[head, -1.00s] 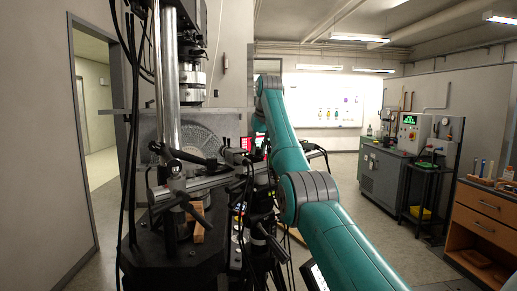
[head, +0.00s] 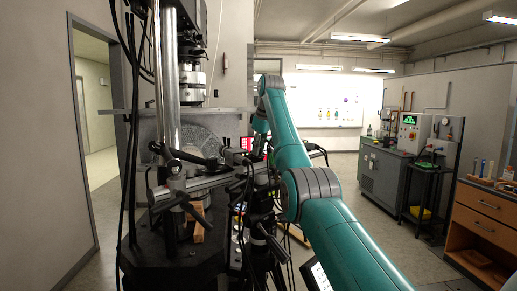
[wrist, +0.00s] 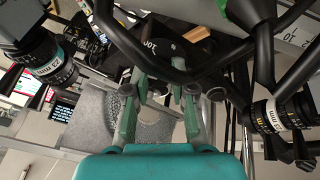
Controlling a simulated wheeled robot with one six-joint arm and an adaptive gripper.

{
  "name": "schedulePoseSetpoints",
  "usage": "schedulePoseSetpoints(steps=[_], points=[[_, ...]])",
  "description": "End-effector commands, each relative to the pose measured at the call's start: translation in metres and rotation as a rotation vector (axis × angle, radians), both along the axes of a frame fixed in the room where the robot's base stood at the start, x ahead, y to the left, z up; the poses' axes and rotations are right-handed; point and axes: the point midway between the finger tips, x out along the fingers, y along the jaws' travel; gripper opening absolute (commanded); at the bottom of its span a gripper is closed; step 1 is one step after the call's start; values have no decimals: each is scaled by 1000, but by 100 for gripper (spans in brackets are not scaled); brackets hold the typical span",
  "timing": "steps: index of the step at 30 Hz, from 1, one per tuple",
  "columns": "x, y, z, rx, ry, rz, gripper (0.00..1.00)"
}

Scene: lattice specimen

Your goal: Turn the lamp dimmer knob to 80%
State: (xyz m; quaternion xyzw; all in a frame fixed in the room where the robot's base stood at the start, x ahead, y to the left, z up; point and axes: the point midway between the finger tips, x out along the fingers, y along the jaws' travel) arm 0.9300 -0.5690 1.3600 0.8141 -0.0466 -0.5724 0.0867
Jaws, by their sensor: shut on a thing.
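My gripper (wrist: 162,88) reaches up from the bottom of the wrist view, with one finger on each side of a dark part. A black round face with a white "100" mark (wrist: 149,47) lies just beyond the fingertips. I take the dark part between the fingers to be the lamp dimmer knob; its outline is mostly hidden, and I cannot read its setting. The fingers are shut on it. In the head view my arm hides the gripper, and the knob cannot be made out there.
Camera lenses (wrist: 50,62) and black rods crowd both sides of the wrist view. The perforated lattice specimen (wrist: 88,118) lies behind the fingers. In the head view the testing machine (head: 170,235) stands left, with cables and stands close to my arm. The right floor is open.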

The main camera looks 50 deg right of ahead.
Motion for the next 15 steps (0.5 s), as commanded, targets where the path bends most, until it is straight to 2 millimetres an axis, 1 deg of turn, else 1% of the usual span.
schedulePoseSetpoints(steps=[15], points=[[0,0,0,-10,6,32,0]])
